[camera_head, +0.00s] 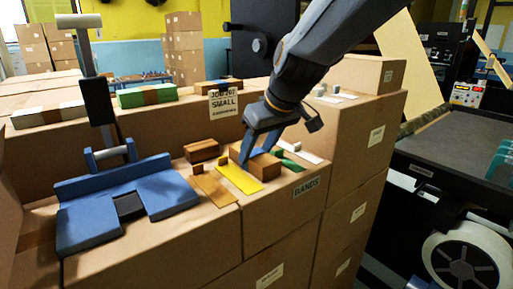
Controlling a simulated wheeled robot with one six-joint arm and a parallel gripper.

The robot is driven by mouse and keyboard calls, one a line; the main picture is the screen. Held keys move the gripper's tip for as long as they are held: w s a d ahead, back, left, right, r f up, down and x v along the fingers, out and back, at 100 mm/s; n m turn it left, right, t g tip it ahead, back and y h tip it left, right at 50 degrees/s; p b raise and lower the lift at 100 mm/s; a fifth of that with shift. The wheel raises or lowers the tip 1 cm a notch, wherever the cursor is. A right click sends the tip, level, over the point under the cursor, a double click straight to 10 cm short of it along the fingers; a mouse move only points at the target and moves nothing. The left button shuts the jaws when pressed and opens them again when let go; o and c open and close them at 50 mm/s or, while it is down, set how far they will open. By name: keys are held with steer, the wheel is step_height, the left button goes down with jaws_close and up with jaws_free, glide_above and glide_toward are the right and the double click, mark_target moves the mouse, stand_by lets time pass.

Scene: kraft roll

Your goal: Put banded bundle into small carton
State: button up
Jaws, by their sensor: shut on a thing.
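My gripper (257,150) is low over the front boxes, its fingers at a brown block (266,164) behind a yellow strip (240,179). It appears shut on this block; the fingers hide part of it, and I cannot tell whether it is a banded bundle. A green bundle with a brown band (147,95) lies on the boxes at back left. A pale bundle with a dark band (48,115) lies left of it.
A blue fixture with an upright lever (127,203) stands at left. A brown strip (214,190) and another brown block (201,151) lie near my gripper, above a "BANDS" label (306,187). Taller boxes (365,75) stand at right. A dark machine (460,150) is further right.

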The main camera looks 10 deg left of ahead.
steer(key=o, duration=0.9)
steer(key=shift+f, duration=0.15)
steer(key=o, duration=0.4)
steer(key=shift+c, duration=0.2)
